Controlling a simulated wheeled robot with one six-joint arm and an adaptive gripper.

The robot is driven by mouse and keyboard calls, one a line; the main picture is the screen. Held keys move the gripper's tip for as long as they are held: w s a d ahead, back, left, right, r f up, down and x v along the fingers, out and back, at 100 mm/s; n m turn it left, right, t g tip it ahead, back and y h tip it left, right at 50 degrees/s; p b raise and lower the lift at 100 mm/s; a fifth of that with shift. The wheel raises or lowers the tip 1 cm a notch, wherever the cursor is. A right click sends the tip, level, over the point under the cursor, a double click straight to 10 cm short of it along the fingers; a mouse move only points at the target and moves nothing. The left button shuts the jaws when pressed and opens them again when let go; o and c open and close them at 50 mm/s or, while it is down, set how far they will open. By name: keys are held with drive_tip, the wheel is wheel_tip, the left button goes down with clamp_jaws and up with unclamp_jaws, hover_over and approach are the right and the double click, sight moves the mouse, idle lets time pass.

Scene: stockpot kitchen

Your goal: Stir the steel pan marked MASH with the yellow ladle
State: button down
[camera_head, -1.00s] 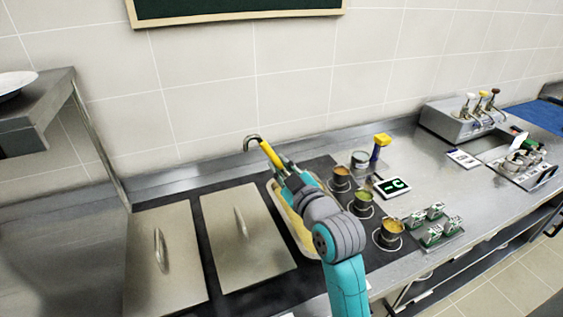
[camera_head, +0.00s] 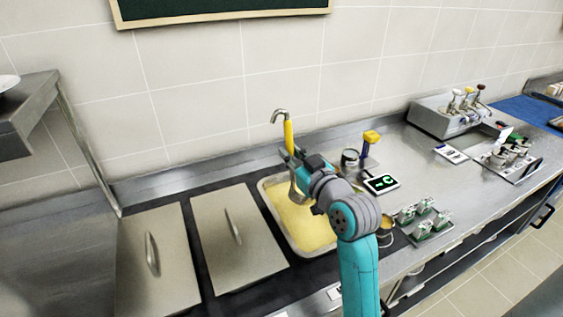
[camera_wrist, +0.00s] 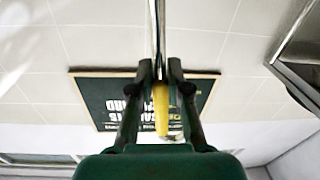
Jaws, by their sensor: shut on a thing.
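The yellow ladle has a yellow handle (camera_head: 289,137) with a steel hook at its top. It stands nearly upright over the back of a steel pan (camera_head: 263,198) full of pale yellow mash (camera_head: 308,226). My gripper (camera_head: 292,160) is shut on the ladle above the pan. In the wrist view, my gripper (camera_wrist: 161,72) holds the ladle's steel shaft between its fingertips, with part of the yellow handle (camera_wrist: 161,108) beyond. My arm hides the pan's right side. I cannot tell whether the ladle's bowl touches the mash. No pan marking is readable.
Two steel lids (camera_head: 155,262) (camera_head: 238,238) lie left of the pan. A shelf (camera_head: 28,112) overhangs the far left.

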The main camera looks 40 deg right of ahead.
drive_tip(key=s+d+m, duration=0.3)
drive_tip(key=d+m, duration=0.6)
drive_tip(key=d, duration=0.3)
drive_tip(key=s+d+f+m, duration=0.1)
drive_tip(key=d+f+m, duration=0.7)
drive_tip(key=d, duration=0.1)
drive_tip(key=shift+s+d+f+m, duration=0.2)
drive_tip(key=shift+s+d+m, duration=0.1)
drive_tip(key=shift+s+m, duration=0.1)
idle(0.5)
idle(1.2)
